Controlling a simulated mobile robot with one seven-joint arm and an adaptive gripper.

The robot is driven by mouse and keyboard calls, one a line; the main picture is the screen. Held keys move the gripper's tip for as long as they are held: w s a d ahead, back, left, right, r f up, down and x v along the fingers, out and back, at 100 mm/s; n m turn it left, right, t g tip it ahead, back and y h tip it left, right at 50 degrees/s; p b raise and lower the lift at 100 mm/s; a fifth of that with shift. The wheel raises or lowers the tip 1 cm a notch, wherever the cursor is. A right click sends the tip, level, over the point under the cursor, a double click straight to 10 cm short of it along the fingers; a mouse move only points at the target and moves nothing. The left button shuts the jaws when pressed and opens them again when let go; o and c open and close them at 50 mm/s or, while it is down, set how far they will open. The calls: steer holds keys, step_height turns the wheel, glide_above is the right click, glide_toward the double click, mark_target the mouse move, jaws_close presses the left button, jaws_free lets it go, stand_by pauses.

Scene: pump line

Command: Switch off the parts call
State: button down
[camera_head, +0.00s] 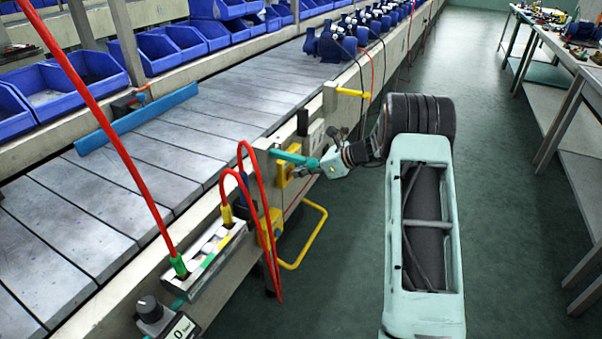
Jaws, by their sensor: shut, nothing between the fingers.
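My gripper (278,154) is at the side rail of the conveyor, with its teal fingers together and empty. The fingers point left at a small yellow plate or box (283,176) on the rail and partly cover it. I cannot tell whether they touch it. A light grey box (316,136) and a dark box (303,122) sit on the rail just beyond the gripper. No readable label tells which fitting is the parts call, and its on or off state cannot be seen.
The conveyor (190,150) runs along the left, with blue bins (165,45) behind it and blue pumps (335,42) farther up. Red hoses (240,185) and a bent yellow bar (318,230) are near my gripper. A black knob (149,309) is at bottom left. The aisle floor (500,200) is clear.

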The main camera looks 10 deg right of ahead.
steer(key=p, duration=0.2)
steer(key=shift+w+a+r+g+h+p, duration=0.2)
steer(key=shift+a+g+h+p, duration=0.1)
steer(key=shift+h, duration=0.1)
steer(key=shift+f, duration=0.1)
steer(key=shift+r+p, duration=0.65)
steer(key=shift+r, duration=0.25)
steer(key=shift+d, duration=0.1)
